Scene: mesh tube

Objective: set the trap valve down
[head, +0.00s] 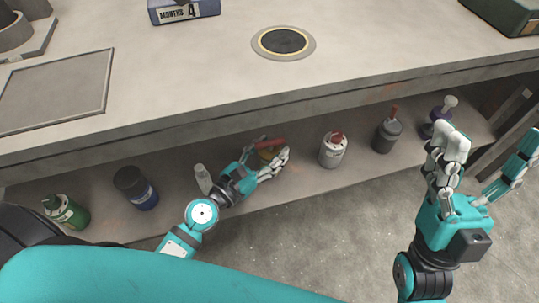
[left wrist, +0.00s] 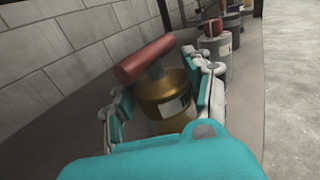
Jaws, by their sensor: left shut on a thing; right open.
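The trap valve, as I take it, has a brass-coloured body (left wrist: 165,96) with a pale label and a red bar handle (left wrist: 143,59) across its top. In the head view its red handle (head: 271,143) shows over the lower shelf. My left gripper (head: 268,162) is shut around the body, with fingers on both sides in the left wrist view (left wrist: 163,88). The valve stands nearly upright there; its base is hidden, so I cannot tell whether it touches the shelf. My right gripper (head: 489,160) is open and empty, in front of the shelf's right end.
The lower shelf (head: 300,186) also bears a white-grey canister (head: 333,151), a dark canister (head: 386,137), a purple item (head: 437,122), a small white bottle (head: 203,179), a dark blue canister (head: 136,188) and a green one (head: 66,211). The countertop (head: 200,70) overhangs the shelf.

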